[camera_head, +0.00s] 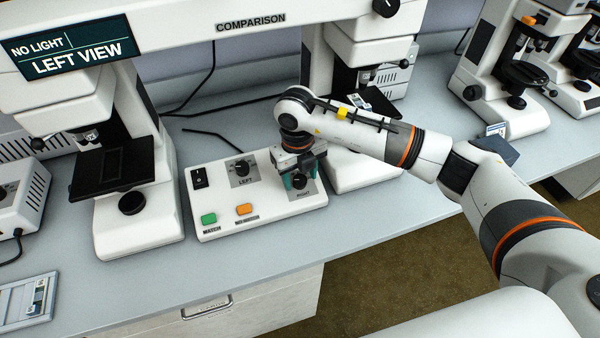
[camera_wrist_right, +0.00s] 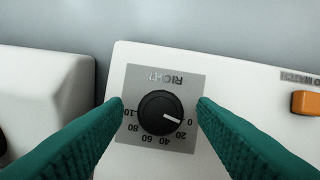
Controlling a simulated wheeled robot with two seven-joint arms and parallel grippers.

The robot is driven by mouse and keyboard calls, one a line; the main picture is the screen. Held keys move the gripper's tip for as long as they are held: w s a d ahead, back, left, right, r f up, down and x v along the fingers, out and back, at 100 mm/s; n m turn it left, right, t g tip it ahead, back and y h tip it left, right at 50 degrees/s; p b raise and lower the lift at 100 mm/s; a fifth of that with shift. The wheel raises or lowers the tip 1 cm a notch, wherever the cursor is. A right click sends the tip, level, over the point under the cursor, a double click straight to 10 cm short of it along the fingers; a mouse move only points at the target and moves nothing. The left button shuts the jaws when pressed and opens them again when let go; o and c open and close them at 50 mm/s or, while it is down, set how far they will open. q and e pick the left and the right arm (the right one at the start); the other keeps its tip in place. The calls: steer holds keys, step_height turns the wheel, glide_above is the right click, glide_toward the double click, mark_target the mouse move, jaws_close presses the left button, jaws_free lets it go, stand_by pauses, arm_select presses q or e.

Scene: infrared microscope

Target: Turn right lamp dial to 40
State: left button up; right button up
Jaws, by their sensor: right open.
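The right lamp dial (camera_wrist_right: 160,112) is a black round knob on a grey plate marked RIGHT, upside down in the right wrist view. Its white pointer line points at the 0 mark. In the head view the dial (camera_head: 299,181) is partly covered by my right gripper (camera_head: 300,178). The gripper comes down over it from above. In the wrist view the two green fingers of the right gripper (camera_wrist_right: 160,105) are open, one on each side of the dial, with a gap to the knob on both sides. My left gripper is not in view.
The white control box (camera_head: 265,222) also carries the left dial (camera_head: 241,168), a black switch (camera_head: 198,178), a green button (camera_head: 208,219) and an orange button (camera_head: 244,209). Microscope stands rise left (camera_head: 140,220) and right of it. A screen (camera_head: 75,47) reads NO LIGHT, LEFT VIEW.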

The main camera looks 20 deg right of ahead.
steer(key=shift+f, duration=0.15)
steer(key=c, duration=1)
steer(key=shift+o, duration=0.2)
steer(key=shift+m, duration=0.4)
steer(key=shift+m+y, duration=0.3)
steer(key=shift+m, duration=0.6)
steer(key=m, duration=0.2)
steer(key=shift+d+m+y+b, duration=0.15)
steer(key=shift+m+y+b, duration=0.15)
steer(key=shift+y+b, duration=0.1)
steer(key=m+y, duration=0.1)
steer(key=m, duration=0.2)
steer(key=shift+t, duration=0.3)
steer(key=shift+d+m, duration=0.1)
steer(key=shift+m, duration=1.5)
steer(key=shift+t+y+p, duration=0.3)
